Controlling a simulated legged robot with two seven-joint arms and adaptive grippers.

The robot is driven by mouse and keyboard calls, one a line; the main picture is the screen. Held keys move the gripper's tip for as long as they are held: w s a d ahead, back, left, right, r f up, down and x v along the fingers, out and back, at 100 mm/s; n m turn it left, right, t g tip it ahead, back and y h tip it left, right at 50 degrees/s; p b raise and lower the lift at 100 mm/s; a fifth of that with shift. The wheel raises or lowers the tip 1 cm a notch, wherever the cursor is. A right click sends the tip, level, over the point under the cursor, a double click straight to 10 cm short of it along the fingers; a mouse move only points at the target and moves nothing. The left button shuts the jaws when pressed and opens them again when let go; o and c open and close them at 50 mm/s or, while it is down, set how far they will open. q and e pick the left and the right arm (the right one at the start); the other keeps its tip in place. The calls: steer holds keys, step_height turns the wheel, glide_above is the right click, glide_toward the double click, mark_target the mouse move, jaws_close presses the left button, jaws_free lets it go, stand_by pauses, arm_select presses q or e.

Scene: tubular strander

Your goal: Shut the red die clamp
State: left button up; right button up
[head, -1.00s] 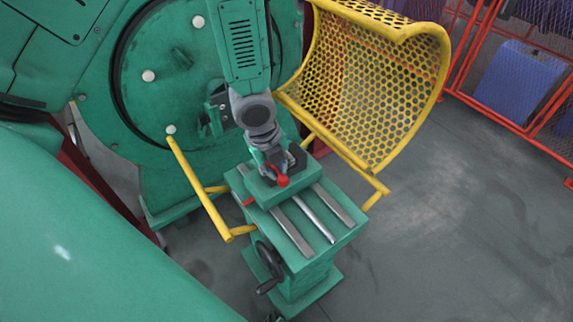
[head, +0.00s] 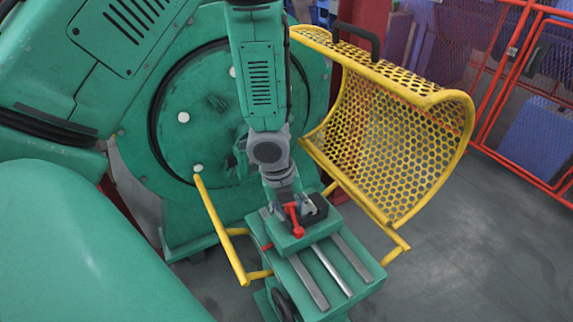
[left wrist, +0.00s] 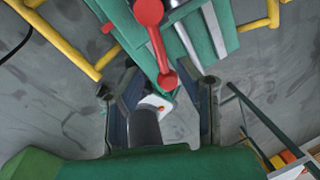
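The red die clamp (head: 294,219) is a red lever with a round knob end, on the green block on top of the slotted green stand (head: 365,276). In the left wrist view the red lever (left wrist: 158,45) stretches from the top edge down to between the fingertips. My left gripper (head: 284,193) comes down from above, right by the clamp. In the left wrist view its two dark fingers (left wrist: 166,85) stand wide apart, with the lever's lower end between their tips. Contact is not clear. My right gripper is in no view.
A yellow perforated guard (head: 385,140) stands raised right of the stand. A yellow bar (head: 220,228) runs along its left side. The large green machine disc (head: 190,135) is behind. A red mesh fence (head: 520,110) is at the right, with open grey floor before it.

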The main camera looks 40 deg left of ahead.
arm_select(q)
step_height(320, 180, up, 8)
steer(key=s+a, duration=0.1)
steer(key=shift+a+r, duration=0.15)
steer(key=shift+a, duration=0.15)
steer(key=shift+s, duration=0.1)
